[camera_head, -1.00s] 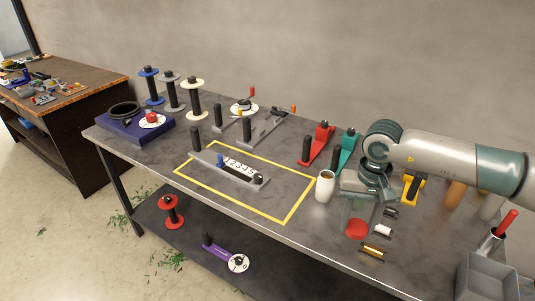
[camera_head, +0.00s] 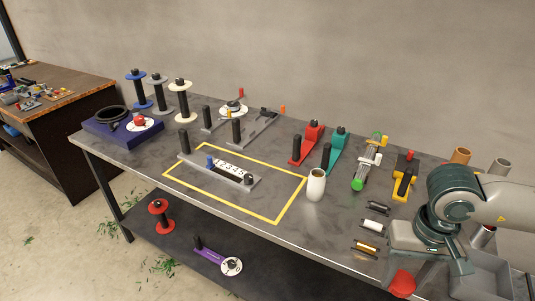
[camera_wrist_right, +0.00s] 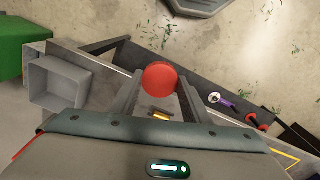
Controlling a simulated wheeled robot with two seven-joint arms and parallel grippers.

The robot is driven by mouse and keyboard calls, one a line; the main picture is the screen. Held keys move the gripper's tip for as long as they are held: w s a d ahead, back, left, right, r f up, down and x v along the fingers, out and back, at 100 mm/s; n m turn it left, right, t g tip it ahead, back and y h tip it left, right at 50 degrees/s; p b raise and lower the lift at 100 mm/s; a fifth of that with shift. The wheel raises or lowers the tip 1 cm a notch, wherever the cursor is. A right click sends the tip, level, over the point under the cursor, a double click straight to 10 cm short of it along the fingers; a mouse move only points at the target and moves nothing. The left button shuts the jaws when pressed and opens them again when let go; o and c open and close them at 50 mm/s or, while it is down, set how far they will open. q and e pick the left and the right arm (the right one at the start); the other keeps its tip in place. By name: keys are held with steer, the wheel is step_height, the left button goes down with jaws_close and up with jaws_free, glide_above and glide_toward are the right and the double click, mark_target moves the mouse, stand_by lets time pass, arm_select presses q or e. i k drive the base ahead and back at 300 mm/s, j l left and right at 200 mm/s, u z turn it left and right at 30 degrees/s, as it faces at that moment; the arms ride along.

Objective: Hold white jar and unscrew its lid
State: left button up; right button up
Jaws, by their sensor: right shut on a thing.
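The white jar (camera_head: 316,186) stands upright on the grey table, right of the yellow outlined area. Its top is open, with no lid on it. My right gripper (camera_head: 408,274) is shut on a round red lid (camera_head: 402,285) near the front edge of the table, well right of the jar. In the right wrist view the red lid (camera_wrist_right: 160,75) sits between the two fingertips. The jar does not show in that view. My left gripper is in neither view, and nothing holds the jar.
A grey bin (camera_head: 481,270) stands at the right end of the table; it also shows in the wrist view (camera_wrist_right: 58,83). Small spools (camera_head: 371,225) lie between jar and right arm. Red (camera_head: 306,146) and teal (camera_head: 334,152) tools stand behind the jar. The yellow outline (camera_head: 280,219) surrounds a grey fixture.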

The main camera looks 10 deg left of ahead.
mark_target(317, 181)
steer(key=i+j+u, duration=0.2)
steer(key=i, duration=0.25)
steer(key=i+j+u, duration=0.15)
steer(key=i, duration=0.25)
steer(key=i+j+u, duration=0.2)
steer(key=i, duration=0.3)
